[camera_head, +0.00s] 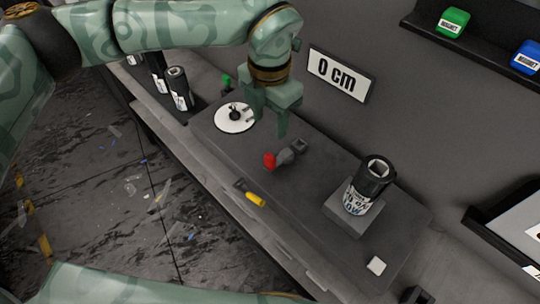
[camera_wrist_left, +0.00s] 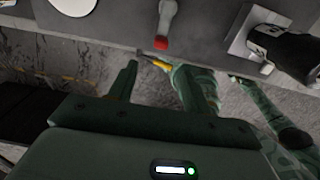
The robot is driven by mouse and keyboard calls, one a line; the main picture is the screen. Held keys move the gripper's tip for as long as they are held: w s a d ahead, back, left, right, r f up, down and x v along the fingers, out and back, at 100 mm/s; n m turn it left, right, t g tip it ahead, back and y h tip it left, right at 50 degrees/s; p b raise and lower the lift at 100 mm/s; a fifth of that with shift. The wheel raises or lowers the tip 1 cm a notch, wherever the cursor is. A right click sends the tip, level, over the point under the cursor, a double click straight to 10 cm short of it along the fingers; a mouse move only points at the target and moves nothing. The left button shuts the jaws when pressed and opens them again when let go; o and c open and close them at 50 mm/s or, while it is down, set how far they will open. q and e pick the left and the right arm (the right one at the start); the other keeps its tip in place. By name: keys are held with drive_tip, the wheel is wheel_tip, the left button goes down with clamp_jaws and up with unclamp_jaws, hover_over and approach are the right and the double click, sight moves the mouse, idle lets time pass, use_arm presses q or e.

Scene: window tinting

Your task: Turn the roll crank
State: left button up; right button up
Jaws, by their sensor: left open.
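A grey part with a red knob (camera_head: 269,160) lies or is mounted at the middle of the dark bench; it looks like the crank, though I cannot tell for sure. It also shows in the left wrist view, with the red knob (camera_wrist_left: 161,43) beyond my fingers. My left gripper (camera_head: 272,118) points down over the bench, behind the red knob and right of a white disc (camera_head: 235,118). Its fingers (camera_wrist_left: 160,78) are apart with nothing held between them. A dark roll (camera_head: 376,178) with a printed label stands upright on a grey block to the right.
A yellow-handled tool (camera_head: 255,199) lies at the bench's front edge. A small white block (camera_head: 376,265) is at the right. A "0 cm" sign (camera_head: 339,75) is on the wall. Green (camera_head: 453,21) and blue (camera_head: 526,57) magnets sit on a shelf. Debris litters the floor.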

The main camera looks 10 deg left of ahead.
sight(270, 156)
use_arm(q)
wheel_tip(270, 156, down, 14)
drive_tip(key=shift+r+b, duration=0.2)
drive_tip(key=shift+b, duration=0.25)
drive_tip(key=shift+d, duration=0.1)
clamp_jaws()
